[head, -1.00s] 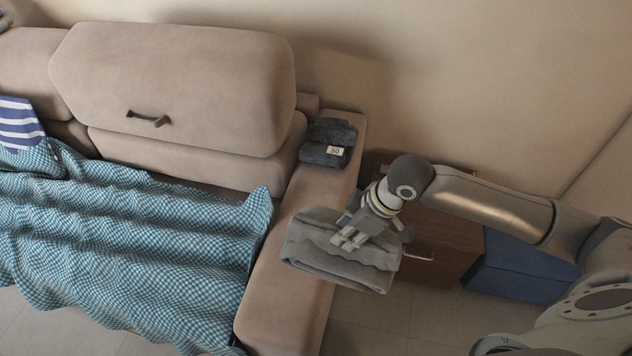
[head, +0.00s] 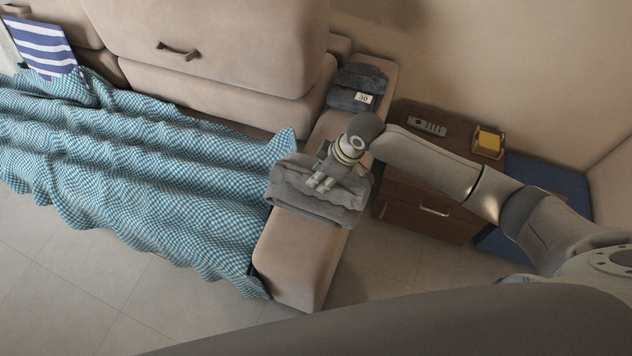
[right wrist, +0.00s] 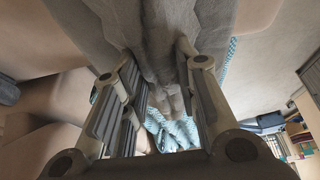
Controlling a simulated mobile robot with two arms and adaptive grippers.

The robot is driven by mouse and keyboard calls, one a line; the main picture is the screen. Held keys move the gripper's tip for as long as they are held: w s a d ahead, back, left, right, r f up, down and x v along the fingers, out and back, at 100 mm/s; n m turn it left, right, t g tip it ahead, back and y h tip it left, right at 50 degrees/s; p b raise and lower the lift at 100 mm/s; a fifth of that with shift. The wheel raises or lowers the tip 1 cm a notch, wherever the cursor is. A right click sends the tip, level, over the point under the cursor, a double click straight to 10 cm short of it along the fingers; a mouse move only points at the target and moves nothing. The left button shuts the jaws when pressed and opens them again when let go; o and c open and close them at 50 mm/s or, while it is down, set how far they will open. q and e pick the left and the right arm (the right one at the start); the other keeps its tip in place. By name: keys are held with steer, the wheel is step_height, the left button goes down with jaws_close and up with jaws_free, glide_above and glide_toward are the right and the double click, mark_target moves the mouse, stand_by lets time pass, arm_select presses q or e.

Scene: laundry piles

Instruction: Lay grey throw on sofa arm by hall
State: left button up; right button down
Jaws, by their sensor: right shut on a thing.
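The grey throw (head: 330,211) is folded into a flat bundle over the sofa arm (head: 297,262) at the sofa's right end. My right gripper (head: 320,183) is shut on it from above. In the right wrist view the throw (right wrist: 165,35) hangs between the fingers of the right gripper (right wrist: 160,85). I cannot tell whether its underside touches the sofa arm. Its left edge is close to the checked blanket. My left gripper is not in view.
A dark folded cloth (head: 357,88) with a number tag lies at the arm's back end. A checked blanket (head: 130,170) covers the seat. A wooden cabinet (head: 402,207) with a remote (head: 427,126) and a small box (head: 488,143) stands right of the arm.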

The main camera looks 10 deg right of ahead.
steer(key=shift+w+a+f, duration=0.3)
steer(key=shift+a+f, duration=0.05)
steer(key=shift+f, duration=0.2)
steer(key=shift+w+a+f, duration=0.3)
steer(key=shift+a+f, duration=0.05)
steer(key=shift+f, duration=1.6)
steer(key=shift+f, duration=0.1)
steer(key=c, duration=1.1)
jaws_free()
steer(key=shift+s+d, duration=0.1)
steer(key=v, duration=1.2)
steer(key=shift+p, duration=0.4)
